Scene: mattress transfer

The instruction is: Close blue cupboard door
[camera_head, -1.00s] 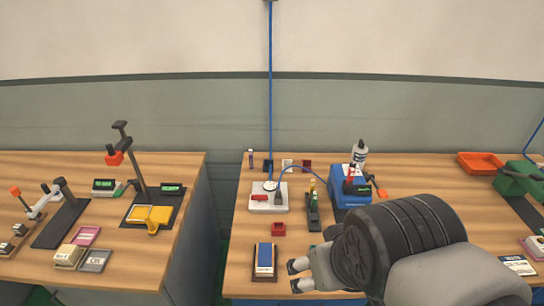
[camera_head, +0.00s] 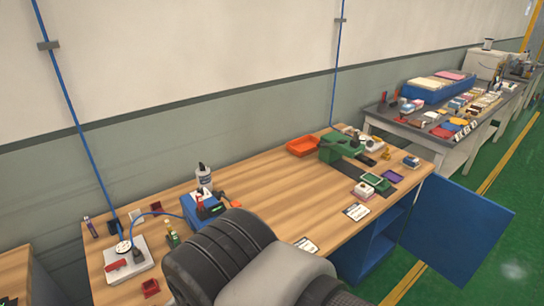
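The blue cupboard door (camera_head: 457,232) stands open at the right end of the wooden workbench. It swings out over the green floor, away from the blue cupboard (camera_head: 372,243) under the bench top. The cupboard's inside shows as a dark blue opening beside the door. My arm crosses the lower middle of the view, in front of the bench and left of the door. My gripper is out of the picture.
The wooden workbench (camera_head: 275,190) holds a green device (camera_head: 345,147), an orange tray (camera_head: 303,146) and a blue machine (camera_head: 200,210). A grey table (camera_head: 400,128) with several parts stands behind right. Green floor (camera_head: 500,170) is clear around the door.

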